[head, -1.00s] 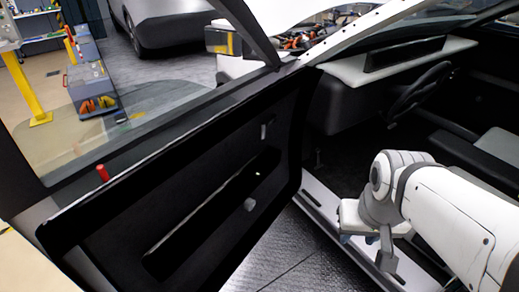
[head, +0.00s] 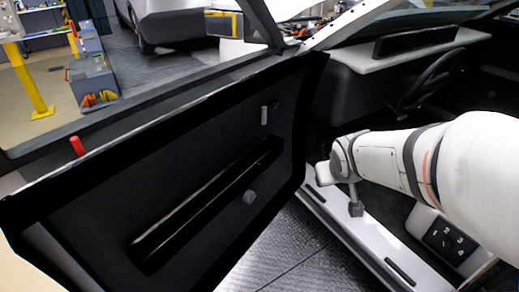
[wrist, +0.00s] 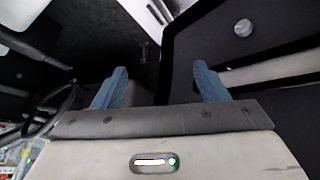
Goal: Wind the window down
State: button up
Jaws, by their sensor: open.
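The open car door (head: 200,140) fills the left and middle of the head view, its dark inner panel facing me. A small grey round knob (head: 249,197) sits on the panel below the long armrest; it also shows at the upper right of the wrist view (wrist: 243,28). A grey upright handle (head: 264,115) is higher up. No glass pane can be clearly made out above the door's sill (head: 150,112). My gripper (wrist: 160,68) is open and empty, its blue fingers apart. It is right of the door, apart from the knob.
A red pin (head: 76,147) stands on the door's top edge. The white door sill of the car body (head: 350,235) lies below my arm. The steering wheel (head: 425,80) is behind it. Free space lies between my gripper and the door panel.

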jog(key=w+a+f+n+t+y+b, duration=0.1)
jog(key=w+f+n+t+b, duration=0.15)
jog(key=w+f+b, duration=0.45)
jog(key=n+t+y+b, duration=0.3)
jog(key=n+y+b, duration=0.2)
jog(key=y+b, duration=0.3)
send_near(252, 198)
jog(key=w+d+r, duration=0.5)
jog(key=w+d, duration=0.1)
jog(key=d, duration=0.1)
jog(key=s+a+f+n+g+y+b, duration=0.2)
jog(key=a+f+n+g+y+b, duration=0.15)
jog(key=a+f+y+b, duration=0.35)
jog(key=shift+t, duration=0.6)
jog(key=x, duration=0.4)
jog(key=f+b+x, duration=0.1)
jog(key=x, duration=0.1)
jog(key=shift+w+d, duration=0.2)
jog(key=shift+w, duration=0.05)
